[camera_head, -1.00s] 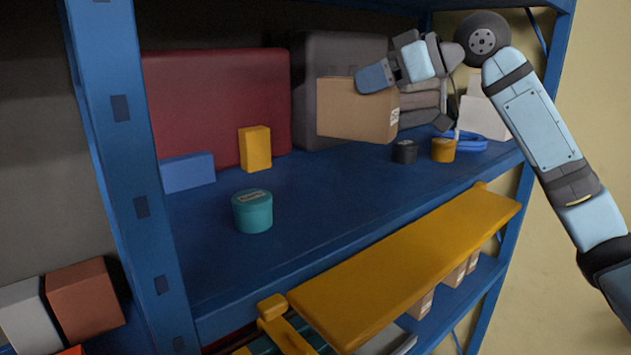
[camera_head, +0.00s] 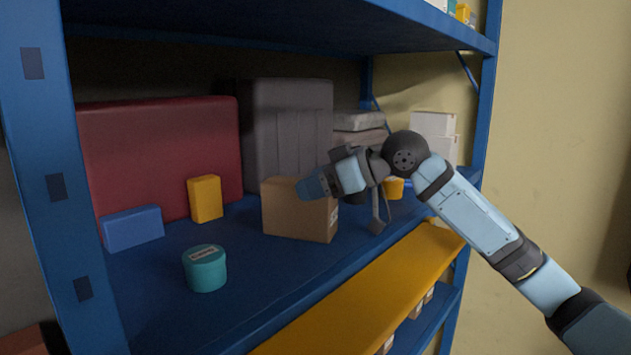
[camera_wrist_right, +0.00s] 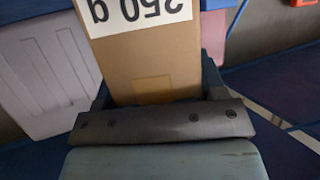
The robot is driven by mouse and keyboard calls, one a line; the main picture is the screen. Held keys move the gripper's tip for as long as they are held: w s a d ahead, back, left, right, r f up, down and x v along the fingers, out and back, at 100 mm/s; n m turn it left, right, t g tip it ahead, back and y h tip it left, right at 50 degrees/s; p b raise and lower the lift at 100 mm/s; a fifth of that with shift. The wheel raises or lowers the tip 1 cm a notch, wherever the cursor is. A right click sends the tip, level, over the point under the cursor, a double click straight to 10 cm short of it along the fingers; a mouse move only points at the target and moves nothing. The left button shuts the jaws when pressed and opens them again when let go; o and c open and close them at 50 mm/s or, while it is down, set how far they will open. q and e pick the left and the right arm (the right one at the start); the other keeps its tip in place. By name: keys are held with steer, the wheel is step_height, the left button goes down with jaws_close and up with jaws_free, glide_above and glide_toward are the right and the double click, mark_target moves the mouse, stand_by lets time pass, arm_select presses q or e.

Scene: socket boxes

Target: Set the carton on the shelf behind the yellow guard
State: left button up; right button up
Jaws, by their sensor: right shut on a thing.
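The brown carton (camera_head: 285,212) is upright over the blue shelf (camera_head: 255,265), behind the raised yellow guard (camera_head: 385,285) along the shelf's front edge. Its underside is at or very near the shelf surface; I cannot tell whether it touches. My right gripper (camera_head: 318,186) is shut on the carton near its top, reaching in from the right. In the right wrist view the carton (camera_wrist_right: 150,55) sits between the fingers, with an upside-down "250 g" label. My left gripper is not in view.
A teal round tin (camera_head: 205,268), a yellow box (camera_head: 205,198) and a blue box (camera_head: 132,228) stand left of the carton. A red case (camera_head: 160,150) and a dark grey case (camera_head: 290,130) stand behind. A yellow tin (camera_head: 393,188) is to the right. Shelf room lies between the teal tin and carton.

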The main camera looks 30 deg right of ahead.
steer(key=o, duration=1.2)
steer(key=shift+a, duration=0.1)
steer(key=shift+c, duration=0.2)
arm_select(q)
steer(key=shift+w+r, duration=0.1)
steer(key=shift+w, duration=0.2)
arm_select(e)
steer(key=shift+s, duration=0.1)
steer(key=shift+s+d+r, duration=0.2)
steer(key=shift+s+d, duration=0.05)
steer(key=shift+d, duration=0.15)
arm_select(q)
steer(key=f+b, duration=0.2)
steer(key=b, duration=0.1)
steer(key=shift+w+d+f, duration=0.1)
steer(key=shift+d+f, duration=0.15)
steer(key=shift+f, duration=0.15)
arm_select(e)
steer(key=v, duration=1.1)
steer(key=shift+r, duration=0.15)
